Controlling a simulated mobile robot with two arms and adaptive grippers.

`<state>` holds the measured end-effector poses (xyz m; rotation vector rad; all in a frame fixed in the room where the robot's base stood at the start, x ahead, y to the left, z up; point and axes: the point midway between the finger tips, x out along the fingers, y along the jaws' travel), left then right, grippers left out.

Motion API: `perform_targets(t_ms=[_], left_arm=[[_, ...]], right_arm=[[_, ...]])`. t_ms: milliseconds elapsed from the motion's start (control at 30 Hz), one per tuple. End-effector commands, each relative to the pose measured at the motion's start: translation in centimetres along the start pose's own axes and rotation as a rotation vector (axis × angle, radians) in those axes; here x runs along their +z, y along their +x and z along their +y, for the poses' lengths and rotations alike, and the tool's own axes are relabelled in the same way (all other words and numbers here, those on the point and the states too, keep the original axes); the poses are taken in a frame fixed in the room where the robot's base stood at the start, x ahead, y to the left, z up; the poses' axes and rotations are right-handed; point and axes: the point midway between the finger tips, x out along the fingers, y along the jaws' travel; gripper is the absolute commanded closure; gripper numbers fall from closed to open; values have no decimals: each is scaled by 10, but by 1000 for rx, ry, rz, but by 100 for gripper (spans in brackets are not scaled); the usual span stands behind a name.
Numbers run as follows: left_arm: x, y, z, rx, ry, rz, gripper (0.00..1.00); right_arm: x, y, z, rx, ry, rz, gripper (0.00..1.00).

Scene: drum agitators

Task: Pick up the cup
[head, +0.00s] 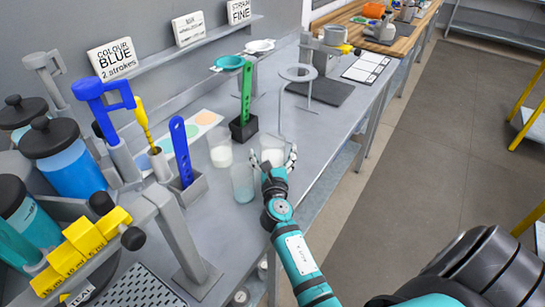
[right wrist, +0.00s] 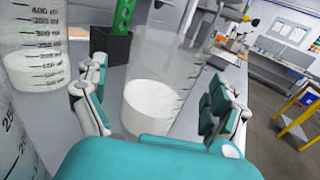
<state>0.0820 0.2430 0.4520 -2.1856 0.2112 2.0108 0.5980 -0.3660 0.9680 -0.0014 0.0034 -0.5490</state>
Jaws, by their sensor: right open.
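Three clear cups stand on the grey bench. One cup with white contents (head: 271,148) is just beyond my right gripper (head: 279,160). In the right wrist view this cup (right wrist: 150,105) stands upright between the two open fingers, with a gap on each side. A second, clear cup (head: 243,184) stands just left of my right gripper, and a third cup with white contents (head: 220,151) stands farther back left. My right gripper is open and holds nothing. My left gripper is not in view.
A black block with a green upright strip (head: 245,100) stands behind the cups. A blue strip holder (head: 182,150), lidded jars (head: 65,155) and yellow blocks (head: 82,238) crowd the left. A ring stand (head: 298,75) is farther back. The floor at right is mostly clear.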

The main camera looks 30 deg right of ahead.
Motion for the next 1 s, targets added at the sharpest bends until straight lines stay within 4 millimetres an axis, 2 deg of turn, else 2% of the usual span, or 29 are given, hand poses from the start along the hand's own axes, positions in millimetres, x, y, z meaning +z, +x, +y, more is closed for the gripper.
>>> perform_targets(t_ms=[33,100,167,300,400,500,667,1000], left_arm=[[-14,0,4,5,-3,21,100],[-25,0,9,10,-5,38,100],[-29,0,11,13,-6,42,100],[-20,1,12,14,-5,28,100],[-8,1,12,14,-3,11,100],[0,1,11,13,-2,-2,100],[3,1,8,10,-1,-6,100],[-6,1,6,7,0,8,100]], right_arm=[[1,4,0,0,1,-2,4],[1,11,0,-1,0,-2,4],[2,21,0,-2,1,-2,4],[1,41,0,0,1,-2,4],[1,49,0,-2,2,-1,4],[1,51,-1,-1,2,-1,4],[1,51,0,-1,2,-1,5],[1,50,0,-1,2,0,49]])
